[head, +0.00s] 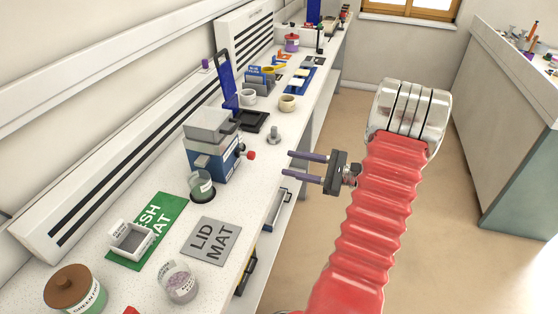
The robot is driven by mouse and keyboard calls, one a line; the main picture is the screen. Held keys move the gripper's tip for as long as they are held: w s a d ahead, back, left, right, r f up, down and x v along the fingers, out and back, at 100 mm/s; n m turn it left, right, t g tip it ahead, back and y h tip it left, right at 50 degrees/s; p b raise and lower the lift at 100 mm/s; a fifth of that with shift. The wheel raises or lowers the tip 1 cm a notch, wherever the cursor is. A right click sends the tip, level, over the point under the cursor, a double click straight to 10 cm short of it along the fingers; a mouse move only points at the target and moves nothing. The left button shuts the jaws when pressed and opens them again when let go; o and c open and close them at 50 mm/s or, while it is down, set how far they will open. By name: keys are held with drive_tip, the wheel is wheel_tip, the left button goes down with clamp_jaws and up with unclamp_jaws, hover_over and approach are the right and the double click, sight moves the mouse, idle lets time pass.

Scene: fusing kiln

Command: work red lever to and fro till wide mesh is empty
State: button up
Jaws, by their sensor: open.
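A blue and grey machine (228,160) stands on the bench with a grey box-shaped top (208,124). Whether this top is the wide mesh, and what it holds, I cannot tell. A red knob (250,155), seemingly the end of the red lever, sticks out at the machine's right side. A glass cup (201,187) with dark green contents or base stands at its front. My gripper (288,165) is open and empty, its two purple fingers pointing left towards the red knob and apart from it, seen beyond the bench edge.
A green mat (165,212) carries a white tray (128,240). The grey lid mat (226,229) is bare. A brown-lidded jar (75,292) and a clear labelled jar (179,284) stand nearby. A small grey weight-like piece (273,136) and mugs (287,103) stand farther back. A drawer (278,208) sticks out below.

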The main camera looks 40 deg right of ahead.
sight(255, 156)
drive_tip(key=shift+w, duration=0.15)
drive_tip(key=x, duration=1.3)
drive_tip(key=shift+w+a, duration=0.2)
drive_tip(key=shift+w, duration=0.1)
drive_tip(key=shift+c, duration=0.5)
clamp_jaws()
